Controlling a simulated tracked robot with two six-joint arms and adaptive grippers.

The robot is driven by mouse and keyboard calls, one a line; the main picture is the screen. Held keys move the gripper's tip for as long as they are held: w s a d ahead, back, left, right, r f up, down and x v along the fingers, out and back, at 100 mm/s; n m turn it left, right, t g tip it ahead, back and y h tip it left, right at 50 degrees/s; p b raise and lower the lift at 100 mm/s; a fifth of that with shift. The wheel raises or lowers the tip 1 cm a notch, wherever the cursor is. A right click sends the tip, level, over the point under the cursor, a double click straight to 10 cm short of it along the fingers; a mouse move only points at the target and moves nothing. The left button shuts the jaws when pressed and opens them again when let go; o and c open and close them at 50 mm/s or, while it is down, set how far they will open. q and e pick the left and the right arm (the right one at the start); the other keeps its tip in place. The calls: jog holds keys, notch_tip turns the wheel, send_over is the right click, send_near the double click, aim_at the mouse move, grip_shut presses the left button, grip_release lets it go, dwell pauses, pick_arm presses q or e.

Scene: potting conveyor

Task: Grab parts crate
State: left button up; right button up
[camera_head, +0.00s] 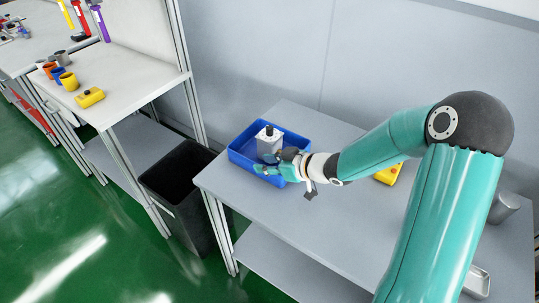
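The parts crate is a blue open box (240,157) on the near grey table. A pale block-shaped part with a dark top (268,141) stands upright inside it. My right gripper (272,163) reaches in from the right, over the crate's front right side. Its fingers lie close to the part and the crate's near wall. They overlap both in this view, so I cannot tell whether they are open or shut, or whether they touch either one. The gripper and wrist hide the crate's front right corner. My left gripper is not in view.
The grey table (285,232) is clear in front of the crate. A yellow box (388,174) and a grey cylinder (503,207) stand to the right, near my arm. A black bin (178,178) stands left of the table, beside a workbench (125,88) with several cups.

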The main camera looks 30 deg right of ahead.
aim_at(252, 162)
jog(key=x, duration=0.5)
jog(key=shift+a, duration=0.2)
grip_shut()
jog(key=shift+w+r, duration=0.1)
jog(key=shift+r, duration=0.1)
